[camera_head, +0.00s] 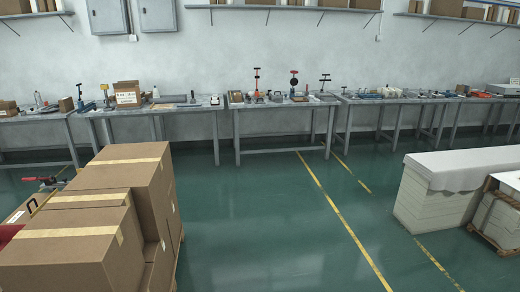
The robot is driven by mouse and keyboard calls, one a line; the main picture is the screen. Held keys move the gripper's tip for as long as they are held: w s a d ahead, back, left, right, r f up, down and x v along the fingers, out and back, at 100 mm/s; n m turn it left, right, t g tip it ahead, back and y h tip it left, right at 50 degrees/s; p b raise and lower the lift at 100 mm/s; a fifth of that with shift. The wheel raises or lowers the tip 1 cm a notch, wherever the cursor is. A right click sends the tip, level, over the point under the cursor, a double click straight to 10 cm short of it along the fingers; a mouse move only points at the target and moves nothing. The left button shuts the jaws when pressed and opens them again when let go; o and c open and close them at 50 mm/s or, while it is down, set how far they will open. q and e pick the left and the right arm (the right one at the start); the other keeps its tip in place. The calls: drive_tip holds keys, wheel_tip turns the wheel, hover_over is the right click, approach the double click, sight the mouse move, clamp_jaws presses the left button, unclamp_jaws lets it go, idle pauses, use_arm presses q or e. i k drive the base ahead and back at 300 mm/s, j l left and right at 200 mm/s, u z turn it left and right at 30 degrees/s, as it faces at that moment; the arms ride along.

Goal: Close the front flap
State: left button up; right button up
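No front flap that I can single out shows in the head view. A small open-topped cardboard box (127,94) stands on the grey workbench at the back left; it is too small to tell how its flaps stand. The large cardboard boxes (75,240) stacked at the near left are closed and taped along the top. Neither of my grippers is in view.
Grey workbenches (275,106) with tools line the back wall. A pallet stack under a white cover (455,170) stands at the right, beside another white stack (500,218). The green floor (255,215) between the stacks is clear, with yellow lines.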

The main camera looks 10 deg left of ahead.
sight(119, 86)
drive_tip(key=i+u, duration=0.1)
drive_tip(key=i, duration=0.65)
drive_tip(key=i+l+u, duration=0.15)
drive_tip(key=i, duration=0.6)
drive_tip(key=i+l+u, duration=0.1)
drive_tip(key=i, duration=0.6)
drive_tip(key=i+u, duration=0.15)
drive_tip(key=i, duration=2.45)
drive_tip(key=i+u, duration=0.3)
drive_tip(key=i, duration=0.25)
drive_tip(key=i+l+u, duration=0.25)
drive_tip(key=i, duration=0.3)
drive_tip(key=i+l+u, duration=0.1)
drive_tip(key=i+u, duration=0.2)
drive_tip(key=i, duration=0.2)
drive_tip(key=i+j+u, duration=0.1)
drive_tip(key=i+u, duration=0.2)
drive_tip(key=i, duration=0.2)
drive_tip(key=i+u, duration=0.35)
drive_tip(key=i, duration=0.15)
drive_tip(key=i+j+u, duration=0.3)
drive_tip(key=i, duration=0.2)
drive_tip(key=i+u, duration=0.3)
drive_tip(key=i, duration=0.2)
